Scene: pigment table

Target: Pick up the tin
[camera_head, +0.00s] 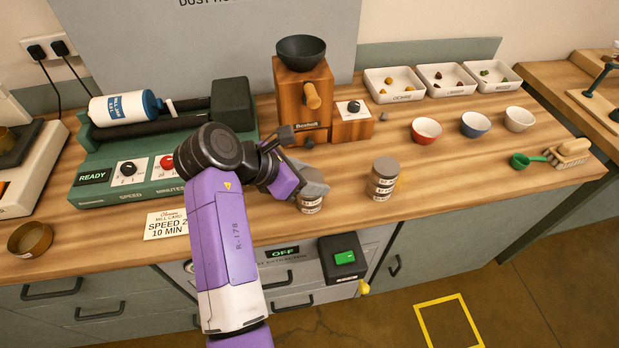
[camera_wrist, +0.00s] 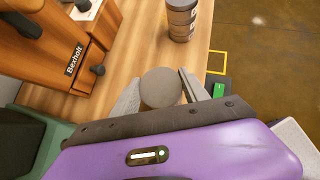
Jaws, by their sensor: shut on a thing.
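A tin with a grey lid and pale labelled sides (camera_head: 310,206) stands near the front edge of the wooden bench, partly covered by my gripper (camera_head: 312,186). In the wrist view its round lid (camera_wrist: 161,88) sits between the two fingers of my gripper (camera_wrist: 158,92). The fingers are shut on it. I cannot tell whether its base is touching the bench. A second grey-lidded tin, or stack of tins (camera_head: 382,180), stands to the right; it also shows at the top of the wrist view (camera_wrist: 181,18).
A wooden grinder (camera_head: 292,95) stands behind my gripper. A green roller mill (camera_head: 100,160) is at left. Red (camera_head: 426,130), blue (camera_head: 475,124) and white (camera_head: 519,119) bowls stand at right, before several sample trays (camera_head: 394,92). A switch box (camera_head: 342,258) is on the bench front.

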